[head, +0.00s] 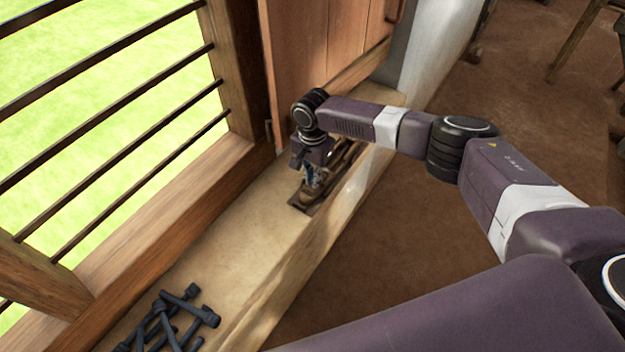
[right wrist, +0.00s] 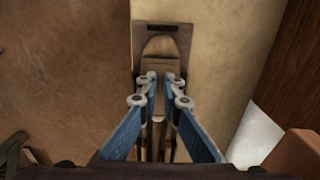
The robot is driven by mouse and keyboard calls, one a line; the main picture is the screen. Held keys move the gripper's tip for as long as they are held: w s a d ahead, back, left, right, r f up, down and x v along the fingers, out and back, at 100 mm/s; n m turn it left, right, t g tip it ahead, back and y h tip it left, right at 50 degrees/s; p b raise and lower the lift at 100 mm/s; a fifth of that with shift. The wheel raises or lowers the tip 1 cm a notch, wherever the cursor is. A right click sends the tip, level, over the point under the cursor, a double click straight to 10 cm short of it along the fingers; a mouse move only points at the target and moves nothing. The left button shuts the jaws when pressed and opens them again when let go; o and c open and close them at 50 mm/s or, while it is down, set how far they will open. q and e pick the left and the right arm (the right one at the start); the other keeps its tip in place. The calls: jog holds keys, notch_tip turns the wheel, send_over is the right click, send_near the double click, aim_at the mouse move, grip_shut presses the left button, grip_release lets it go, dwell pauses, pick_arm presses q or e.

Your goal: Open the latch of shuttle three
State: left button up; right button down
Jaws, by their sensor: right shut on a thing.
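A wooden shuttle (head: 312,193) lies on the window sill, its near end showing below my right gripper (head: 312,178). In the right wrist view the shuttle (right wrist: 160,48) has a rounded tip pointing up the picture and lies on a flat brown base (right wrist: 143,27). In that view the two blue fingers of my right gripper (right wrist: 159,80) come together over the shuttle's body. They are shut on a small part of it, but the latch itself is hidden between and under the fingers. My left gripper is not in view.
The sill (head: 245,218) runs along a barred window (head: 110,125). A heap of several dark peg-like pieces (head: 170,322) lies on its near end. A wooden shutter (head: 325,40) stands behind my gripper. The brown floor (head: 400,245) is clear beside the sill.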

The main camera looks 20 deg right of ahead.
jog(key=p, duration=0.1)
jog(key=n+p, duration=0.1)
jog(key=p, duration=0.1)
jog(key=shift+s+a+r+n, duration=0.1)
jog(key=shift+r+n, duration=0.1)
jog(key=shift+n, duration=0.1)
jog(key=shift+n+p, duration=0.8)
jog(key=shift+p, duration=0.15)
jog(key=shift+f+n, duration=0.1)
jog(key=shift+n, duration=0.3)
jog(key=n, duration=0.3)
jog(key=shift+n+p, duration=0.3)
jog(key=shift+p, duration=0.05)
jog(key=n, duration=0.3)
jog(key=shift+n, duration=0.3)
jog(key=n, duration=0.6)
jog(key=shift+n, duration=0.4)
